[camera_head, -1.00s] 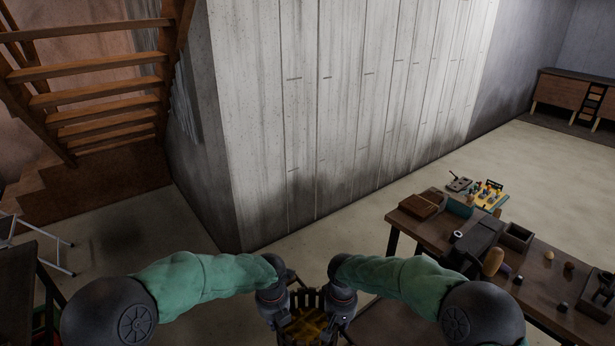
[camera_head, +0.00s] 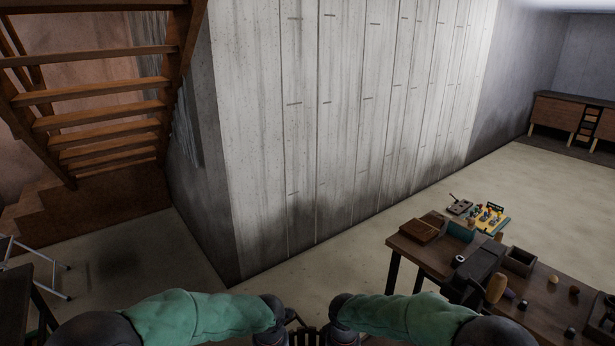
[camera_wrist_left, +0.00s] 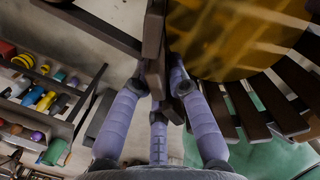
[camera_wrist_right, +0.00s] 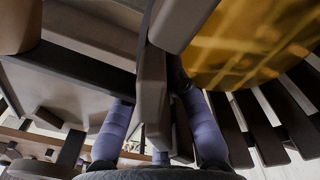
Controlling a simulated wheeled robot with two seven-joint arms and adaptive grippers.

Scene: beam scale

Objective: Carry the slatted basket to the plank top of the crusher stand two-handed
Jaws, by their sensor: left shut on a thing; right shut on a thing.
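The slatted basket (camera_head: 306,336) shows only as dark slat tops at the bottom edge of the head view, between my two hands. In the left wrist view its dark slats (camera_wrist_left: 245,108) fan around a glossy amber surface (camera_wrist_left: 240,40). My left gripper (camera_wrist_left: 160,88) is shut on an upright dark part of the basket's side. My right gripper (camera_wrist_right: 153,100) is shut on a similar part on the other side, with the amber surface (camera_wrist_right: 250,45) beside it. Most of the basket is cut off in the head view. I cannot pick out the crusher stand or its plank top for certain.
A brown workbench (camera_head: 410,250) with several tools and small boxes stands at the right. A dark table edge (camera_head: 14,300) and a metal-legged frame (camera_head: 45,268) are at the left. A concrete wall (camera_head: 350,130) and wooden stairs (camera_head: 95,110) stand ahead, with bare floor before them.

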